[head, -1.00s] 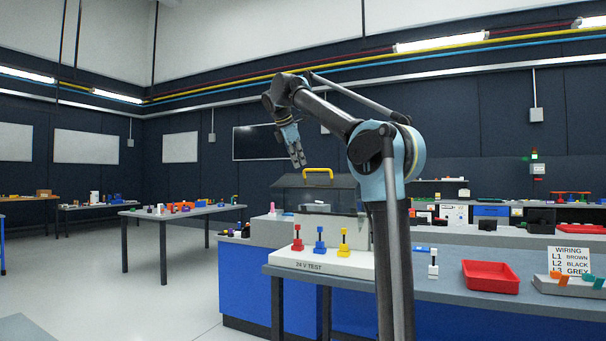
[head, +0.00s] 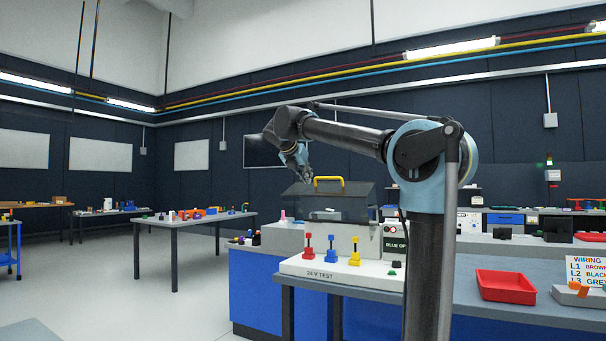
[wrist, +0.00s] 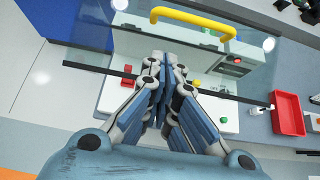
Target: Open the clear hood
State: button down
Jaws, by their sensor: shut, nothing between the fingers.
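The clear hood (head: 325,203) is a smoky see-through cover, down on a grey housing on the bench. A yellow bar handle (head: 343,179) stands on its top. The handle also crosses the top of the wrist view (wrist: 190,18), with the see-through hood (wrist: 120,38) below it. My gripper (head: 304,175) is just left of the handle in the head view. In the wrist view my gripper (wrist: 166,62) has its fingers together, empty, and apart from the handle. Whether the fingers touch the hood cannot be told.
A white test panel (head: 315,271) with red, blue and yellow plugs stands in front of the hood. Open floor (head: 130,290) is at the left.

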jog(key=w, duration=0.1)
jog(key=w+d+f, duration=0.1)
jog(key=w, duration=0.1)
jog(key=w+d, duration=0.1)
jog(key=shift+w+d+f, duration=0.2)
jog(key=shift+f, duration=0.05)
jog(key=shift+w+d+r, duration=0.15)
jog(key=shift+w+d, duration=0.2)
jog(key=shift+w, duration=0.4)
jog(key=shift+a, duration=0.15)
